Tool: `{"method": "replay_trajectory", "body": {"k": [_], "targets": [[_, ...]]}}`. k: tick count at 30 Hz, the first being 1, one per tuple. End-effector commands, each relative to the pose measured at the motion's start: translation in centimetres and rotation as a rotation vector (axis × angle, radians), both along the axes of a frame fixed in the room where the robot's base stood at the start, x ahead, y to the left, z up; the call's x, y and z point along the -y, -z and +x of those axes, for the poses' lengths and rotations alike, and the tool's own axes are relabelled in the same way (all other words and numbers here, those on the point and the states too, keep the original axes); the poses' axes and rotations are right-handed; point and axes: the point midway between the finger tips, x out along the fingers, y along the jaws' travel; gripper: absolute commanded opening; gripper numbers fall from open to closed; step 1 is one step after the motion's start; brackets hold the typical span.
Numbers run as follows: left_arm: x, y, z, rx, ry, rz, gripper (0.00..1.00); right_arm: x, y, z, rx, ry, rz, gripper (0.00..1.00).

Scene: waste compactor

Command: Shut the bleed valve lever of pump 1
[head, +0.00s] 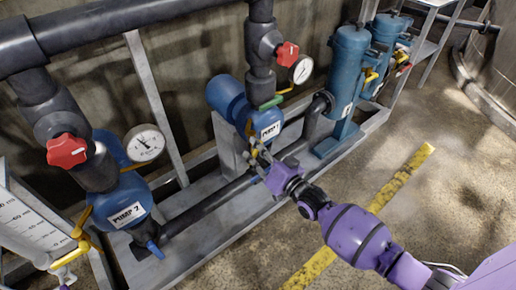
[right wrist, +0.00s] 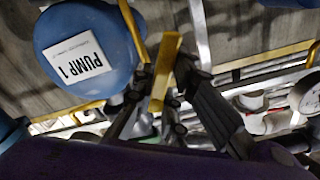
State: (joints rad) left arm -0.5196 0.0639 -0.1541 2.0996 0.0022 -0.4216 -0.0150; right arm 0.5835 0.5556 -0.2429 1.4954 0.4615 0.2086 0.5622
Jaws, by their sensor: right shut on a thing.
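Pump 1 (head: 268,130) is a blue pump with a white label in the middle of the head view. Its blue body also fills the upper left of the right wrist view (right wrist: 75,28). A yellow lever (right wrist: 166,62) stands at the pump's side, and its upper part shows in the head view (head: 249,128). My right gripper (head: 257,154) is at the pump's front left, with its fingers on either side of the yellow lever and shut on it. The fingers hide the lever's lower part in the head view. My left gripper is not in view.
A green handle (head: 270,103), a red valve handle (head: 288,55) and a gauge (head: 302,69) sit above pump 1. Pump 2 (head: 128,210) stands at the left with its own red handle (head: 67,151). Blue canisters (head: 346,80) stand at the right. The floor in front is clear.

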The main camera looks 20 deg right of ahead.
Motion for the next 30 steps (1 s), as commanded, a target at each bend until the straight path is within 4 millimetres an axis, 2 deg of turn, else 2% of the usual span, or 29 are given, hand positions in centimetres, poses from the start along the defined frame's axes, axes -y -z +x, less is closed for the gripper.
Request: {"method": "replay_trajectory", "body": {"k": [21,30], "targets": [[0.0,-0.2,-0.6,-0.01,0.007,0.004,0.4,-1.0,-1.2,-0.4,-0.231,0.0,0.635,0.0],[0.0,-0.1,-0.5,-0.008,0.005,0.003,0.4,-1.1,-1.7,-0.4,-0.308,0.001,0.847,0.0]]}}
